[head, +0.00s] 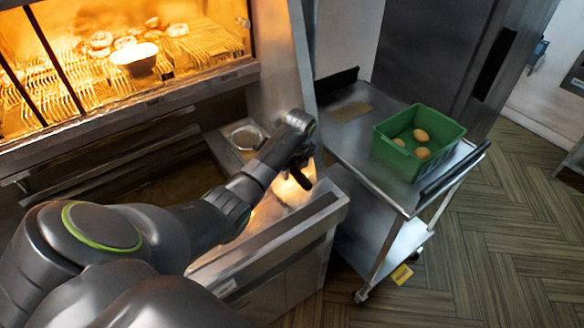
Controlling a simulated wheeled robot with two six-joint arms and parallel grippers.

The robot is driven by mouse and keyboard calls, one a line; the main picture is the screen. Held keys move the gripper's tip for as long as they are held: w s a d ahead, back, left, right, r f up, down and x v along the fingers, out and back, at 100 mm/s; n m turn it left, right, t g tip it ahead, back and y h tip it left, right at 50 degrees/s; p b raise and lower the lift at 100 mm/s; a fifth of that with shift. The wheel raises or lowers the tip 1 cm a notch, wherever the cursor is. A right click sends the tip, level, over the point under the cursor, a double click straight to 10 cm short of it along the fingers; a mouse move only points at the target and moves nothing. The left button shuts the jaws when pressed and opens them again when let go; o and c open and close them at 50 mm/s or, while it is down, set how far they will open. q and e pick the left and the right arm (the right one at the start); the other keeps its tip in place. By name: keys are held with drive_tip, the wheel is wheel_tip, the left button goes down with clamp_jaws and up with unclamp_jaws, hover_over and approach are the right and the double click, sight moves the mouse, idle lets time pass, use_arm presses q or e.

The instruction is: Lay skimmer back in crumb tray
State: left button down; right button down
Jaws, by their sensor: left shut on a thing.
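My left gripper (301,180) is shut at the right end of the fryer counter, in front of a bright warm glow. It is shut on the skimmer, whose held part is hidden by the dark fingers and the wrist. A round, shallow metal piece (245,137) shows behind my left forearm, in a grey recess of the counter. I cannot tell whether it is the skimmer's bowl or a separate dish. The crumb tray cannot be made out clearly; my arm covers much of the counter. My right gripper is out of view.
A steel cart (345,150) stands to the right, bearing a green crate (392,165) with three brown round items (421,135). A lit warming cabinet (150,90) with wire racks and food is at the upper left. Wooden floor (500,240) is clear at right.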

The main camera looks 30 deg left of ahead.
use_arm(q)
drive_tip(key=c, duration=1.1)
unclamp_jaws()
drive_tip(key=shift+o, duration=0.7)
drive_tip(key=shift+r+p, duration=0.6)
drive_tip(key=shift+r, duration=2.45)
drive_tip(key=shift+s+f, duration=0.1)
